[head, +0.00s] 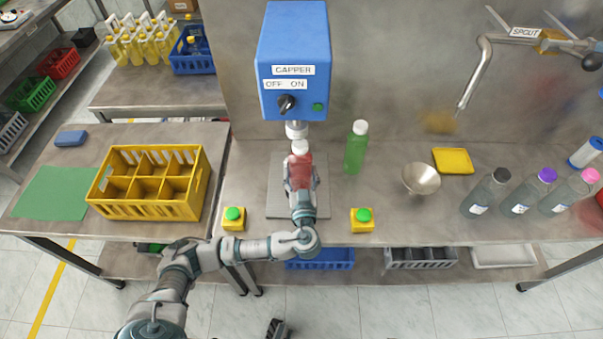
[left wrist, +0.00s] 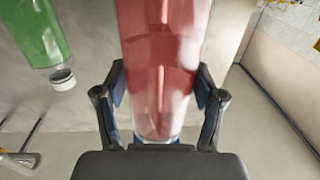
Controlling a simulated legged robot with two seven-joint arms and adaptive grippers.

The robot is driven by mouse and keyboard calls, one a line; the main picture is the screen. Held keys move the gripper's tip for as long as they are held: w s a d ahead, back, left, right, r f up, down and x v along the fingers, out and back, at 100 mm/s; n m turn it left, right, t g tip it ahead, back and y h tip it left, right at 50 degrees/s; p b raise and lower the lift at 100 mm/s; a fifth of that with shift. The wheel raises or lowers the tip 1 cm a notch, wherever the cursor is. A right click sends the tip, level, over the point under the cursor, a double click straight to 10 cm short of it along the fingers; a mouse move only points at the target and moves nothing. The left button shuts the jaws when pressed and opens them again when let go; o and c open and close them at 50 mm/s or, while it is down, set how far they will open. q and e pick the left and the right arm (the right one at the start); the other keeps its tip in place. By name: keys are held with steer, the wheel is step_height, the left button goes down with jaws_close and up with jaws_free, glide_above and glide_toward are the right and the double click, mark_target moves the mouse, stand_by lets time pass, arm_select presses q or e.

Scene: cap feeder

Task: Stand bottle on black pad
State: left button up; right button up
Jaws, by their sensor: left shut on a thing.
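A red bottle (head: 304,161) with a white top stands about upright under the blue capper (head: 293,60), over the dark grey pad (head: 277,206). I cannot tell whether its base touches the pad. My left gripper (head: 301,185) is shut around the bottle from the front. In the left wrist view the red bottle (left wrist: 163,60) is between the fingers of the left gripper (left wrist: 160,100). The capper's chuck (head: 296,130) is just above or behind the bottle's top. A small dark part at the head view's bottom edge may be my right gripper (head: 275,328); its jaws are unclear.
A green bottle (head: 356,150) stands right of the pad; it also shows in the left wrist view (left wrist: 40,35). Green buttons (head: 234,214) (head: 363,215) flank the pad in front. A funnel (head: 421,179), yellow pad (head: 453,161) and several bottles are right. A yellow crate (head: 150,207) is left.

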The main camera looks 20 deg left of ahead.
arm_select(q)
steer(key=shift+a+f, duration=0.1)
steer(key=shift+a, duration=0.25)
steer(key=shift+a+f, duration=0.1)
steer(key=shift+a, duration=0.05)
steer(key=o, duration=1.8)
steer(key=shift+a, duration=0.15)
steer(key=shift+c, duration=0.2)
steer(key=shift+s+d, duration=0.1)
steer(key=shift+d, duration=0.4)
steer(key=shift+r, duration=0.35)
steer(key=v, duration=1.2)
steer(key=shift+f, duration=0.15)
arm_select(e)
steer(key=shift+w+a+f, duration=0.1)
steer(key=shift+a+f, duration=0.2)
steer(key=shift+f, duration=0.05)
arm_select(q)
steer(key=shift+a, duration=0.25)
arm_select(e)
steer(key=shift+a, duration=0.2)
arm_select(q)
steer(key=shift+f, duration=0.1)
